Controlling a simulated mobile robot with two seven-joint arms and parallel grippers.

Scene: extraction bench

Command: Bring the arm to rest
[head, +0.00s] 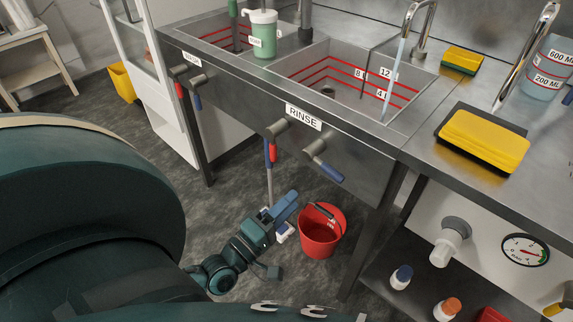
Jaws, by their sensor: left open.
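My left arm comes in from the lower left. Its dark teal gripper (281,236) hangs low in front of the sink bench, over the grey floor. Its two fingers are spread apart, and I see nothing held between them. A white foot of a long-handled tool (283,232) shows behind the gripper, partly hidden. My right gripper is not in view.
A red bucket (320,232) stands on the floor just right of the gripper. The steel sink bench (350,135) has tap handles on its front. A lower shelf (395,255) holds bottles at right. A yellow bucket (122,82) stands far left. Open floor lies left of the gripper.

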